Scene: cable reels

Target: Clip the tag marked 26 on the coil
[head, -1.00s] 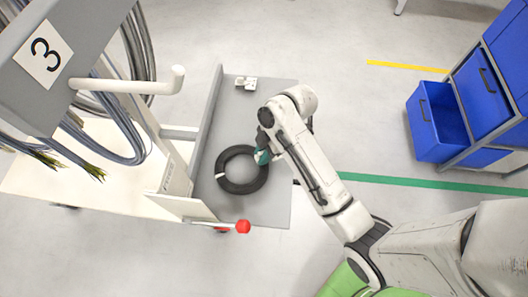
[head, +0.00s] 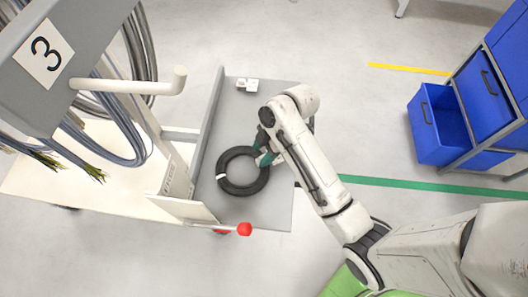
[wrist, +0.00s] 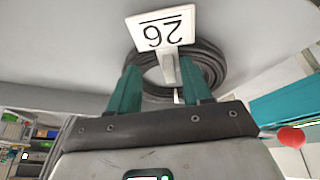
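The black coil (head: 229,183) lies flat on the grey shelf of the cart, with a white band on its left side. It also shows in the wrist view (wrist: 212,62), behind the fingers. The white tag marked 26 (wrist: 160,30) appears upside down in the wrist view, its stem reaching down to the coil's near side. It looks seated on the coil, but the contact is partly hidden. My gripper (wrist: 162,88) is open, its teal fingers apart on either side of the stem. In the head view my gripper (head: 266,152) is at the coil's upper right edge.
A small white object (head: 248,84) sits at the shelf's far end. The cart's grey side wall (head: 207,120) runs along the coil's left. A red knob (head: 244,229) stands at the near edge. Blue drawers (head: 436,125) are at the right, one pulled out.

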